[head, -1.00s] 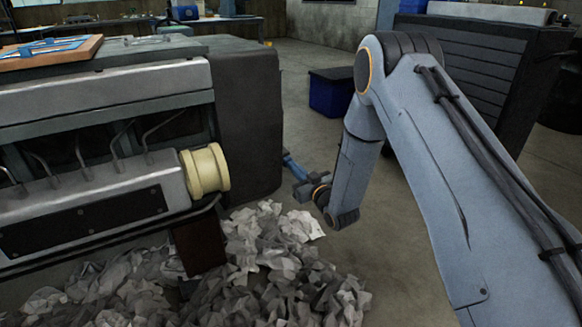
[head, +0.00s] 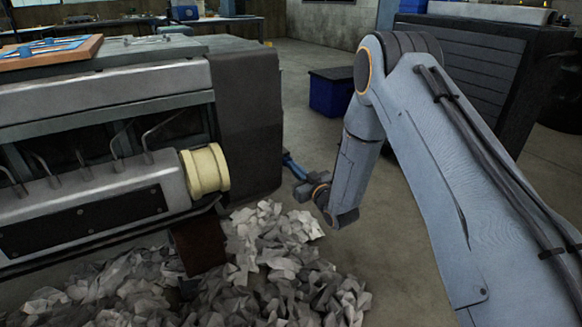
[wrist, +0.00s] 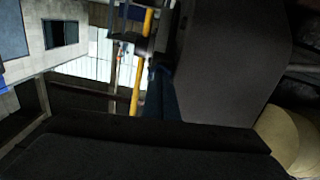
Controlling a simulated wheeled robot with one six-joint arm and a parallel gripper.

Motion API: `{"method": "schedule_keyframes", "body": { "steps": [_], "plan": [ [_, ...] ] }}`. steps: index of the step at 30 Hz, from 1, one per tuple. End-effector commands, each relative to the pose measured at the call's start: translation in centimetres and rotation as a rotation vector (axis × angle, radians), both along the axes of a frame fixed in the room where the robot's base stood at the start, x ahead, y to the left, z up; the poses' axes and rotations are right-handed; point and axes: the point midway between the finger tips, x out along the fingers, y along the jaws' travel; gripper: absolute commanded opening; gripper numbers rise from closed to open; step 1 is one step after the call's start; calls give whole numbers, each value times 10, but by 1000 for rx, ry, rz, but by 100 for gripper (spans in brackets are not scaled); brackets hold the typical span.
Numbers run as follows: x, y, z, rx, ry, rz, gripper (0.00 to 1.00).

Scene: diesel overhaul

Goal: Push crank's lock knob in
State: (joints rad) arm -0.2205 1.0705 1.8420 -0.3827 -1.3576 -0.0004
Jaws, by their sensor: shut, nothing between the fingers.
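My gripper (head: 291,164) is beside the right end of the engine in the head view, small and partly hidden behind my wrist. Its blue fingers point away from the camera, along the dark end cover (head: 250,125). In the wrist view the fingers (wrist: 160,94) show beyond a black block, close to the dark cover (wrist: 232,65). They are shut and hold nothing. I cannot make out the crank or its lock knob in either view. I cannot tell whether the fingers touch anything.
Crumpled grey-white material (head: 270,240) covers the floor below. A blue bin (head: 331,92) and a dark drawer cabinet (head: 478,75) stand behind my arm. Floor between is clear.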

Motion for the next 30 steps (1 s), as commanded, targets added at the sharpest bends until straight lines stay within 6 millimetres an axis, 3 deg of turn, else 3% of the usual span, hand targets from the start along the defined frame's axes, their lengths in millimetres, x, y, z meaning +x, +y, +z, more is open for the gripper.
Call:
{"method": "schedule_keyframes", "body": {
  "steps": [17,30],
  "plan": [
    [12,8,0,-1,1,0,0],
    [-35,-24,2,-1,3,-1,0]
  ]
}}
